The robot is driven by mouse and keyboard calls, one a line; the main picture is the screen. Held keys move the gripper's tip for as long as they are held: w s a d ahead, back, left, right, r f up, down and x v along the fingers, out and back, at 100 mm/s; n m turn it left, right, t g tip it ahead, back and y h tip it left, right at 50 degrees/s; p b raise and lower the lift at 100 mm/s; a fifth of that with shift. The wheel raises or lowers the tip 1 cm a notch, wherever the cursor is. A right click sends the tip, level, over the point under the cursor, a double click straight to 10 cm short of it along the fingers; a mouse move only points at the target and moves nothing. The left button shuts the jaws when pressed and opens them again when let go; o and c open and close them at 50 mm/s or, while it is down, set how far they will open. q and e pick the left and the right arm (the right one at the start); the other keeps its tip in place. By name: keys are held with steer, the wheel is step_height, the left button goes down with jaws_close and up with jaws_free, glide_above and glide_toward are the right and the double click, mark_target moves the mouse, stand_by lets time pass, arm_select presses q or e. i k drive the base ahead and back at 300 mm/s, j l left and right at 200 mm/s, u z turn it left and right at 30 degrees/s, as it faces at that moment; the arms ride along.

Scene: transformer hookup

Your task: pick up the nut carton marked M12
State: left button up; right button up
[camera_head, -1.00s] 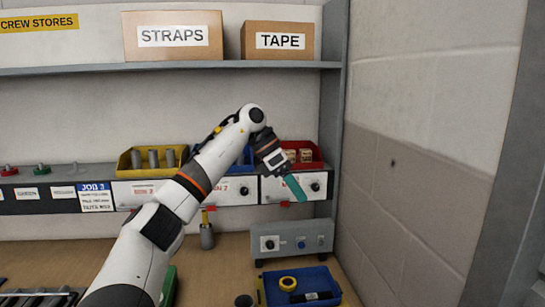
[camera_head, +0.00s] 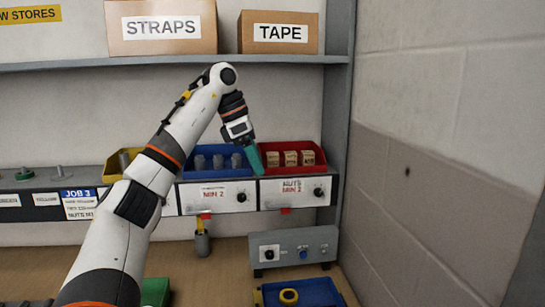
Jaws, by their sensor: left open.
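Several small brown nut cartons (camera_head: 291,158) stand in a row in the red bin (camera_head: 327,166) on the shelf ledge. Their markings are too small to read, so I cannot tell which is M12. My left gripper (camera_head: 256,160), with teal fingers, points down at the left end of the red bin, beside the cartons and apart from them. It is open and holds nothing that I can see. My right gripper is not in view.
A blue bin (camera_head: 188,173) with grey cylindrical parts stands left of the red bin, and a yellow bin (camera_head: 112,172) is partly behind my arm. STRAPS (camera_head: 160,28) and TAPE (camera_head: 279,33) boxes sit above. A wall (camera_head: 440,150) rises at the right.

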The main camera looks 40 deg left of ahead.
mark_target(271, 158)
steer(key=i+j, duration=0.6)
steer(key=j, duration=0.25)
steer(key=i+j, duration=0.3)
steer(key=j, duration=0.1)
